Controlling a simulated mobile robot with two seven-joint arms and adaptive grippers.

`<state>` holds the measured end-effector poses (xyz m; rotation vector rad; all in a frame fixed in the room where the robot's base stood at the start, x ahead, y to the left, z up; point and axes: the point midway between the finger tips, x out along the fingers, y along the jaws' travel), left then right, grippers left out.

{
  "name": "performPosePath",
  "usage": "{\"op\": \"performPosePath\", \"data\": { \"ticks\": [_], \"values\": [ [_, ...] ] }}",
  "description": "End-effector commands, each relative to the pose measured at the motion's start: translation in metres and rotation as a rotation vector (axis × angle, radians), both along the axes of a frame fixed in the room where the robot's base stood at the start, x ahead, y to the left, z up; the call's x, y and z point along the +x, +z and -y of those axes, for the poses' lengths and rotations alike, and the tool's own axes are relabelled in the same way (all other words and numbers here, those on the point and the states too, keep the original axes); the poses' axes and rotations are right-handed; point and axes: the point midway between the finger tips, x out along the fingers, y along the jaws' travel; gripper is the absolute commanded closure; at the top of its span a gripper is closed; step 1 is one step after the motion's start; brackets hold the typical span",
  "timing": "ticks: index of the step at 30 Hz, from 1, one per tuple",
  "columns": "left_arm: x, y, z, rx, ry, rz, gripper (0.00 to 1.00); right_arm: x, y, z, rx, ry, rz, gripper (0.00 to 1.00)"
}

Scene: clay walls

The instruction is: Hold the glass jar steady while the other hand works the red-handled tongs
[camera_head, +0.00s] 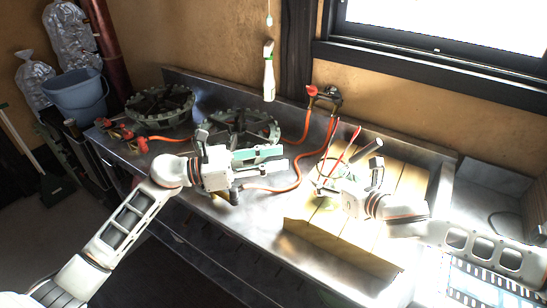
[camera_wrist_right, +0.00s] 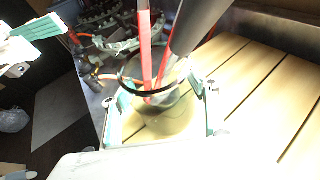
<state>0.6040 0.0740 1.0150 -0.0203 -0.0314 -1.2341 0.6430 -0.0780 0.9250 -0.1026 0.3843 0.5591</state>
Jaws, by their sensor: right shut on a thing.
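A clear glass jar (camera_head: 322,184) stands at the left part of the slatted wooden board. It fills the middle of the right wrist view (camera_wrist_right: 165,118). My right gripper (camera_wrist_right: 160,108) is shut on it, with one teal-padded finger on each side. The red-handled tongs (camera_head: 328,148) stand up out of the jar; their red arms (camera_wrist_right: 147,45) lean inside its rim. My left gripper (camera_head: 285,158) is open and empty, left of the jar, its fingers pointing toward it. Its teal finger (camera_wrist_right: 38,28) shows at the upper left of the right wrist view.
A dark cylindrical utensil (camera_wrist_right: 196,25) also leans out of the jar. Two stove burners (camera_head: 160,106) with orange hoses stand on the metal counter behind the left arm. A pale bottle (camera_head: 269,72) hangs on the wall. The wooden board (camera_head: 395,190) is bare right of the jar.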

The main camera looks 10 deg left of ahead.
Motion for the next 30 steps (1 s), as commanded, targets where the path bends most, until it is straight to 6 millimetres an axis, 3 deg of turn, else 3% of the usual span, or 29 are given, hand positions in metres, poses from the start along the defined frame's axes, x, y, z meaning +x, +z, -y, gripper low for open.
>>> {"op": "performPosePath", "data": {
  "ticks": [2, 3, 5, 19, 30],
  "values": [
    [0.000, 0.000, 0.000, 0.000, 0.000, 0.000, 0.70, -0.001, -0.001, -0.001, 0.001, 0.001, -0.002, 0.73],
    [0.000, 0.000, 0.000, 0.000, 0.000, 0.000, 0.70, -0.001, -0.001, -0.001, 0.001, 0.001, -0.002, 0.35],
    [0.000, 0.000, 0.000, 0.000, 0.000, 0.000, 0.70, -0.001, -0.001, -0.001, 0.001, 0.001, -0.002, 0.21],
    [0.000, 0.000, 0.000, 0.000, 0.000, 0.000, 0.70, -0.007, 0.003, 0.004, -0.001, 0.000, -0.001, 0.21],
    [0.000, 0.000, 0.000, 0.000, 0.000, 0.000, 0.70, -0.061, 0.029, 0.040, 0.000, 0.001, -0.001, 0.21]
  ]
}}
